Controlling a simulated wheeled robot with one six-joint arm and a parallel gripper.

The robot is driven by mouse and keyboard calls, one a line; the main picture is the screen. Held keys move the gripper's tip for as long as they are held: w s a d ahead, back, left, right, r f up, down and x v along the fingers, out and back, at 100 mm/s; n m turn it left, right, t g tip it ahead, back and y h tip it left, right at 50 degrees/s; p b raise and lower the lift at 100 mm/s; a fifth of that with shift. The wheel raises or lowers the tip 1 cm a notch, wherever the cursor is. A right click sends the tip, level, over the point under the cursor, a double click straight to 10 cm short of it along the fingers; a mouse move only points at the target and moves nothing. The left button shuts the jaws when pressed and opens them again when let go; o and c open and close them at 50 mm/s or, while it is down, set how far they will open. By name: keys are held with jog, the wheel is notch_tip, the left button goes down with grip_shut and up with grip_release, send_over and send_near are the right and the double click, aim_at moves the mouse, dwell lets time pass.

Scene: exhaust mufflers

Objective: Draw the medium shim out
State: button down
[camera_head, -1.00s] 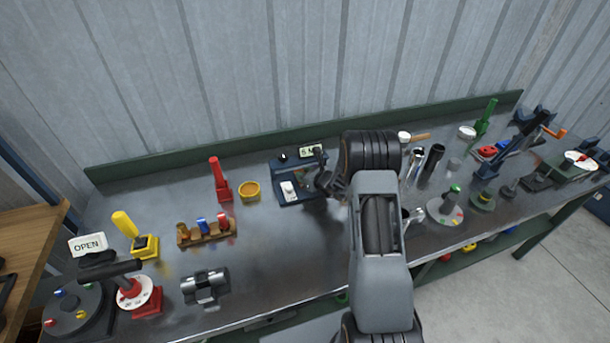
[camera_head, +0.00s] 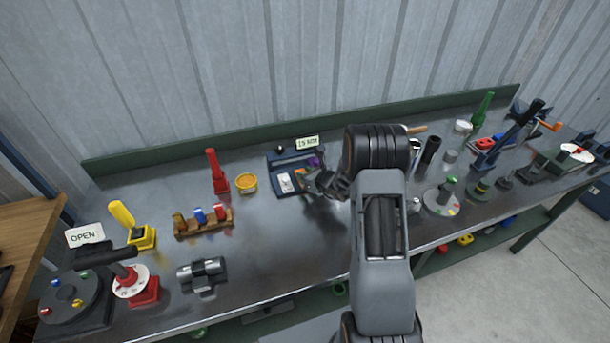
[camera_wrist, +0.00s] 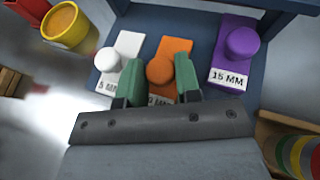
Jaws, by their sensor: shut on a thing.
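Three shims with round knobs lie side by side in a blue tray (camera_wrist: 205,22). The medium shim is orange (camera_wrist: 175,48), in the middle, its label partly hidden by my gripper. The white shim (camera_wrist: 128,42), marked 5 MM, is left of it and the purple shim (camera_wrist: 235,28), marked 15 MM, is right. My gripper (camera_wrist: 160,78) is shut on the orange shim's knob, one green finger on each side. The orange shim still lies between the other two. In the head view the tray (camera_head: 280,160) is partly behind my wrist.
A sign reading 15 MM (camera_head: 307,142) stands behind the tray. A yellow cup (camera_head: 246,183) and a red lever (camera_head: 216,172) are to the left. Several upright cylinders and levers crowd the bench at right. Bare bench (camera_head: 285,235) lies in front of the tray.

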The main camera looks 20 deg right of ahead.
jog(key=shift+s+f, duration=0.1)
jog(key=c, duration=0.9)
grip_release()
jog(key=shift+s, duration=0.1)
jog(key=shift+o, duration=0.2)
jog(key=b+v, duration=0.2)
jog(key=v, duration=1.2)
jog(key=s+a+n+g+y, duration=0.1)
jog(key=n, duration=0.1)
jog(key=s+a+f+n+g+y, duration=0.1)
jog(key=s+a+n+g, duration=0.1)
jog(key=n, duration=0.1)
jog(key=s+a+n+g, duration=0.1)
jog(key=s+n, duration=0.1)
jog(key=n, duration=0.1)
jog(key=shift+a+f+g+y, duration=0.3)
jog(key=shift+a+y, duration=0.1)
jog(key=s+a+r+n+g+h, duration=0.2)
jog(key=s+r+n, duration=0.4)
jog(key=n, duration=0.5)
jog(key=s+a+r+n+g+h, duration=0.1)
jog(key=s+a+r+n+h, duration=0.4)
jog(key=n, duration=0.7)
jog(key=s+r, duration=0.2)
jog(key=s, duration=0.1)
jog(key=shift+r+n+g+h, duration=0.3)
jog(key=shift+g+h, duration=0.1)
